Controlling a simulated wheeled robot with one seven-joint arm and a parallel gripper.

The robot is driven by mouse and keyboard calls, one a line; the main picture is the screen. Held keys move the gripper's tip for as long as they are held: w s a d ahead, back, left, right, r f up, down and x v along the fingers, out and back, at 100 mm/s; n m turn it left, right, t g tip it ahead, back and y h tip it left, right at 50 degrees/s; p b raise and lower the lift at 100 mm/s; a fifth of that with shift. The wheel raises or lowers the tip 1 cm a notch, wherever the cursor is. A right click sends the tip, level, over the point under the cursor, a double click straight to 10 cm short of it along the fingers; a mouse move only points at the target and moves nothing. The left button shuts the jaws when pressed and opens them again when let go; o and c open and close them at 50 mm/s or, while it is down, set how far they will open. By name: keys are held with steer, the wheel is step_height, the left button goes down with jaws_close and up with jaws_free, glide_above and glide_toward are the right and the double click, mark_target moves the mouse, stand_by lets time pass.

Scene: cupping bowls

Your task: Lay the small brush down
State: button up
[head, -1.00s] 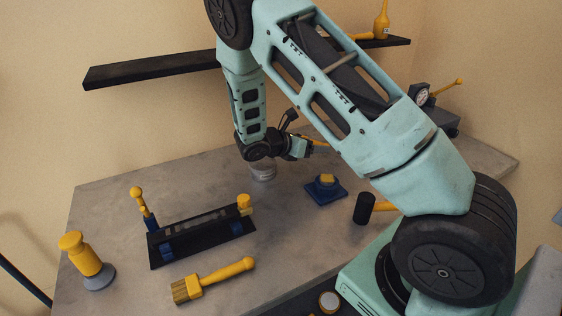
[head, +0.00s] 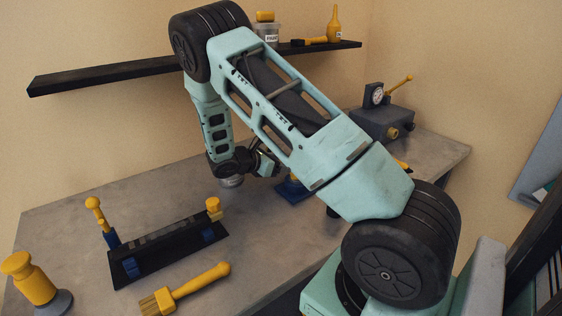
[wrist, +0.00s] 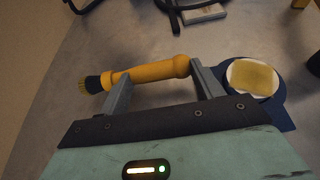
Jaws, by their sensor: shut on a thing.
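The small brush (wrist: 150,72) has a yellow handle and a dark head with yellowish bristles. In the wrist view it lies across between the two fingers of my gripper (wrist: 160,85), its head sticking out past the left finger and its handle end at the right finger. My gripper is shut on it. Whether the brush touches the table cannot be told. In the head view my gripper (head: 266,165) is over the back of the table, and the brush is not clearly visible there.
A blue stand with a yellow pad (wrist: 253,80) is close right of my gripper. A large brush (head: 186,290), a black rack (head: 168,250) and a yellow stamp-like tool (head: 32,280) are at the front left. A grey gauge box (head: 385,121) stands at the back right. Bare table (wrist: 130,35) lies beyond the brush.

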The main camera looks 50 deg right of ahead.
steer(key=shift+f, duration=0.65)
steer(key=shift+f+b, duration=0.35)
steer(key=shift+b, duration=0.1)
